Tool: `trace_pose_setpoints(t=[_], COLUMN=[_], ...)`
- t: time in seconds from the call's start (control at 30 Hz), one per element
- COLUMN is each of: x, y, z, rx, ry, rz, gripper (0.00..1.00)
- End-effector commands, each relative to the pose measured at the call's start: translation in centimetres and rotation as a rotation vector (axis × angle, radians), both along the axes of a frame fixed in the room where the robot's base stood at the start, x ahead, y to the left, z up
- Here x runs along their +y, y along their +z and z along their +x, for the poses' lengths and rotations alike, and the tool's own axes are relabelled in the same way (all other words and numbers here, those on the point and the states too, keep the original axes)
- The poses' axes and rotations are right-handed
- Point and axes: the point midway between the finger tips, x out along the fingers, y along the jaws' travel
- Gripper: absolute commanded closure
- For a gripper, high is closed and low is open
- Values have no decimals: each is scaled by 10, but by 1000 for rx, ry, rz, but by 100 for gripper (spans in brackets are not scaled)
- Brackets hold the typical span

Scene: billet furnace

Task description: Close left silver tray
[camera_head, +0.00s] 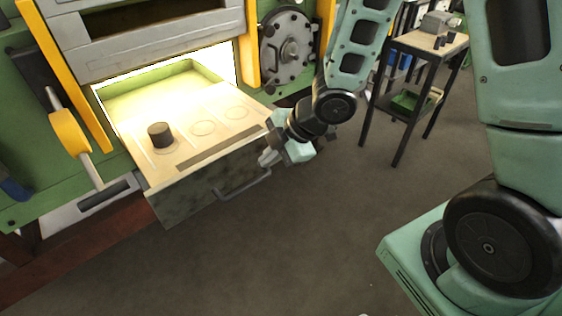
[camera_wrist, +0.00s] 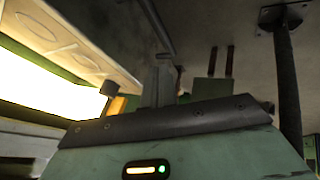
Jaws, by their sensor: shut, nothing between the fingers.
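The silver tray (camera_head: 200,190) is pulled out of the glowing furnace opening. Its front face is dark mottled metal with a bar handle (camera_head: 243,186). Its pale top has round marks, and a dark cylindrical billet (camera_head: 160,135) stands upright on it. My gripper (camera_head: 267,158) is at the tray's right front corner, close to the handle's right end; I cannot tell whether it touches. Its fingers are together with nothing between them. In the wrist view, the gripper fingers (camera_wrist: 164,82) show in the middle and the tray's pale top (camera_wrist: 62,32) at upper left.
The green furnace body (camera_head: 90,185) surrounds the opening. A yellow lever (camera_head: 70,132) stands left of the tray and a round metal plate (camera_head: 285,50) right of the opening. A dark side table (camera_head: 425,44) stands at upper right. The grey floor before the tray is clear.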

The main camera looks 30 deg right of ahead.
Motion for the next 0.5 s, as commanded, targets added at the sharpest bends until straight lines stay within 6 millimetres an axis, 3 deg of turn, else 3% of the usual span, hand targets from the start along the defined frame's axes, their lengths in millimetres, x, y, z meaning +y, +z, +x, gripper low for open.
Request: trace_pose_setpoints(t=[0.23,0.5], x=[7,32], y=[-13,-54], z=[5,21], rx=[-22,-19], ry=[60,59], rz=[29,27], gripper=[100,100])
